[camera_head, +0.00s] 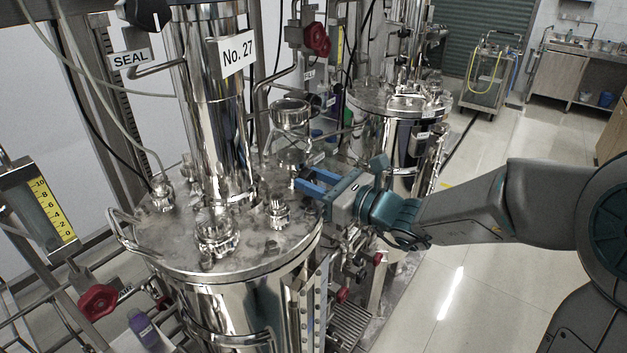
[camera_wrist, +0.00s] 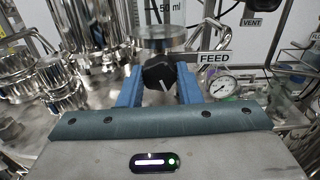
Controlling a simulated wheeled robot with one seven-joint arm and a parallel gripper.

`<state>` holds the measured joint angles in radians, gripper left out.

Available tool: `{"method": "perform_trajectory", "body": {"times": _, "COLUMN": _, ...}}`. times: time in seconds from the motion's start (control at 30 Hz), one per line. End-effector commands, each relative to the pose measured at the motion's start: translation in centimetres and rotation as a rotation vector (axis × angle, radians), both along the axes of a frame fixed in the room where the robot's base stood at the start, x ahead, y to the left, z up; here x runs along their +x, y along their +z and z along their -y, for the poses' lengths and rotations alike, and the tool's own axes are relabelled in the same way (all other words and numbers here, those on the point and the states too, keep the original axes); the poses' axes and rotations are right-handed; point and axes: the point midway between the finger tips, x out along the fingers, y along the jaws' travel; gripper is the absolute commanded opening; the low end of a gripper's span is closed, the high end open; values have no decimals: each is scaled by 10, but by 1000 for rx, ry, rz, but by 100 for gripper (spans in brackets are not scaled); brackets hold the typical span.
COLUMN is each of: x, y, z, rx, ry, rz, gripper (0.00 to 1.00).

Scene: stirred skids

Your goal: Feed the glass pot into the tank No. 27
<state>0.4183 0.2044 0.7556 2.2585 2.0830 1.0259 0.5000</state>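Tank No. 27 (camera_head: 280,262) is a steel vessel with a round lid full of fittings and a tall polished column. The glass pot (camera_head: 290,118) is a clear vessel above the right rear of the lid; its lower part, near a "50 ml" mark, shows in the wrist view (camera_wrist: 158,33). Below it is a black knob (camera_wrist: 159,74) with a white line, beside a FEED label (camera_wrist: 215,58). My gripper (camera_head: 308,181) reaches in from the right. In the wrist view its blue fingers (camera_wrist: 158,82) sit on both sides of the knob, seemingly closed on it. The fingertip contact is partly hidden.
A pressure gauge (camera_wrist: 222,87) stands right of the fingers. Lid fittings (camera_head: 215,235) crowd the left. A SEAL knob (camera_head: 146,12) is at upper left, a red handwheel (camera_head: 99,302) at lower left. A second tank (camera_head: 395,110) stands behind. The floor at right is clear.

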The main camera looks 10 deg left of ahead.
Motion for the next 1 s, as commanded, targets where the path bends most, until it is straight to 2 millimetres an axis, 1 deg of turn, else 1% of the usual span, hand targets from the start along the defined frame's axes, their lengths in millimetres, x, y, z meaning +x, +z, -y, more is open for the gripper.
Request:
{"method": "perform_trajectory", "body": {"times": 0.17, "x": 0, "y": 4, "z": 0, "rx": 26, "ry": -1, "rz": -63, "gripper": 8}}
{"method": "perform_trajectory", "body": {"times": 0.4, "x": 0, "y": 5, "z": 0, "rx": 116, "ry": -1, "rz": -284, "gripper": 8}}
{"method": "perform_trajectory", "body": {"times": 0.5, "x": 1, "y": 3, "z": 0, "rx": 140, "ry": -2, "rz": -341, "gripper": 8}}
{"method": "perform_trajectory", "body": {"times": 0.63, "x": 1, "y": 1, "z": 1, "rx": 153, "ry": -3, "rz": -371, "gripper": 8}}
{"method": "perform_trajectory", "body": {"times": 0.87, "x": 1, "y": 0, "z": 1, "rx": 154, "ry": -3, "rz": -372, "gripper": 9}}
{"method": "perform_trajectory", "body": {"times": 0.9, "x": 1, "y": 0, "z": 1, "rx": 154, "ry": -3, "rz": -372, "gripper": 34}}
{"method": "perform_trajectory", "body": {"times": 0.97, "x": 1, "y": -1, "z": 1, "rx": 154, "ry": -3, "rz": -372, "gripper": 51}}
{"method": "perform_trajectory", "body": {"times": 1.0, "x": 1, "y": 0, "z": 1, "rx": 154, "ry": -3, "rz": -372, "gripper": 53}}
